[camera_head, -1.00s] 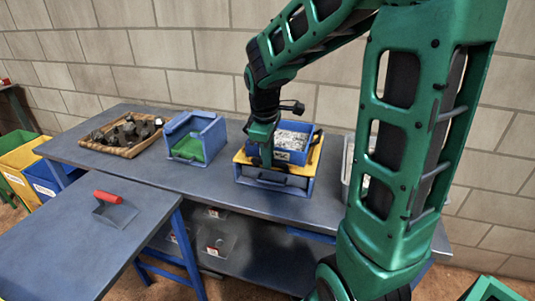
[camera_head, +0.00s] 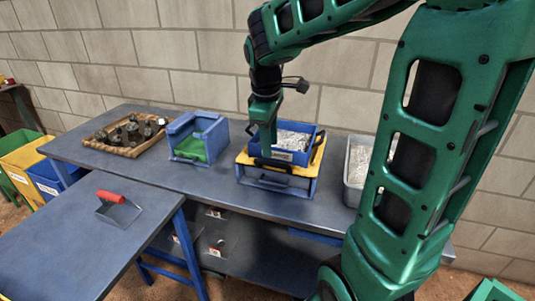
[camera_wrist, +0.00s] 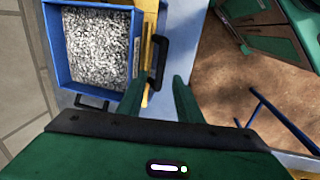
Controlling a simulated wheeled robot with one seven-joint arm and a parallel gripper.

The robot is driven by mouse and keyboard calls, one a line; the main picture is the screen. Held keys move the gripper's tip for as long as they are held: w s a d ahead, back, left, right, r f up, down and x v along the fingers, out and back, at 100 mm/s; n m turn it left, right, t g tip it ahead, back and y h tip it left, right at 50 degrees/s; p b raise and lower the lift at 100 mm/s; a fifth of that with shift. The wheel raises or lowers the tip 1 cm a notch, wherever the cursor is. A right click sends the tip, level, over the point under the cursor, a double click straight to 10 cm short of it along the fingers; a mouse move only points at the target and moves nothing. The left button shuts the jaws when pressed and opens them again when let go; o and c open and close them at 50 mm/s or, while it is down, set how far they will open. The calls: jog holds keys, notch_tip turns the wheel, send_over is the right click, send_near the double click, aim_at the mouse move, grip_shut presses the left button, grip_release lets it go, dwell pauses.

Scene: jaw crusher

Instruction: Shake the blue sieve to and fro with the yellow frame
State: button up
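The blue sieve (camera_head: 307,151) holds grey gravel and sits in the yellow frame (camera_head: 312,168), on top of a blue box (camera_head: 300,187). In the wrist view the sieve (camera_wrist: 53,45) is at the upper left, and a strip of the yellow frame (camera_wrist: 150,22) runs along its right side. A black handle (camera_wrist: 158,62) stands at that yellow edge. My gripper (camera_head: 267,152) points down at the front left of the sieve. In the wrist view its two green fingers (camera_wrist: 158,88) are apart, with the handle ahead between them; I cannot tell its height relative to the fingertips.
A blue box with a green floor (camera_head: 198,138) and a wicker tray of dark rocks (camera_head: 128,134) stand to the left on the bench. A grey tray of gravel (camera_head: 352,192) is to the right, partly behind my arm. A red-handled scoop (camera_head: 118,209) lies on the front table.

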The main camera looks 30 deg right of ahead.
jog(key=shift+s+a+r, duration=0.15)
jog(key=shift+a+r, duration=0.05)
jog(key=shift+r, duration=0.9)
jog(key=shift+s+a+r, duration=0.1)
jog(key=shift+a+r, duration=0.1)
jog(key=shift+r, duration=0.9)
